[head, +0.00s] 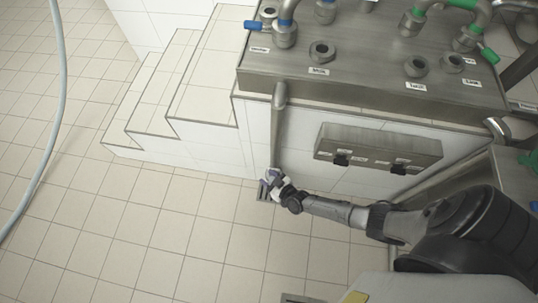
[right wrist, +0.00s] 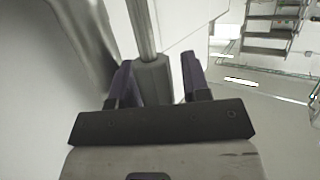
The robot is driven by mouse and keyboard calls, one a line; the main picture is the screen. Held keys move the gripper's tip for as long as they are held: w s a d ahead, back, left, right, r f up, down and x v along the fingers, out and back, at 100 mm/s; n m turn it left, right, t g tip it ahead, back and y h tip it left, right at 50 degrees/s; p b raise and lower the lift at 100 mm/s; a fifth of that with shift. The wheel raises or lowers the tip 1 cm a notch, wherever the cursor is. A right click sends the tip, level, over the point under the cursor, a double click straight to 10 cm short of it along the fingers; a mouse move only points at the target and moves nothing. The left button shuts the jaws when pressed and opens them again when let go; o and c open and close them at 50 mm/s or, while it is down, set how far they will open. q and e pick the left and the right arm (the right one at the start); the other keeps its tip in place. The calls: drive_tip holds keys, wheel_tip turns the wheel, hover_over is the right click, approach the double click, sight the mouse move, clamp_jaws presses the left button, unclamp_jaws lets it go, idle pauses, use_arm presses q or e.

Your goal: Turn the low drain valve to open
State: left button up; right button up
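A metal pipe (head: 277,130) comes down the tiled front of the counter to near the floor. My right gripper (head: 273,178) is at its lower end, low above the tiles, and hides the drain valve there in the head view. In the right wrist view a grey faceted fitting (right wrist: 153,85) at the end of a pipe (right wrist: 143,28), apparently part of the low drain valve, stands between the two dark fingers of my right gripper (right wrist: 158,60). The fingers are apart, with a gap visible at the right one. The valve's handle position cannot be made out. My left gripper is not in view.
A floor drain grate (head: 263,191) lies beside the gripper. A steel counter (head: 345,78) with pipes and blue and green valves stands above. A switch box (head: 378,143) is on its front. White steps (head: 190,85) rise at left. The tiled floor at lower left is free.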

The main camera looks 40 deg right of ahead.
drive_tip(key=shift+o, duration=0.9)
drive_tip(key=shift+s+d+r, duration=0.1)
drive_tip(key=shift+s+r, duration=0.05)
drive_tip(key=shift+s, duration=0.05)
drive_tip(key=p+v, duration=0.6)
drive_tip(key=v, duration=0.7)
drive_tip(key=shift+s, duration=0.25)
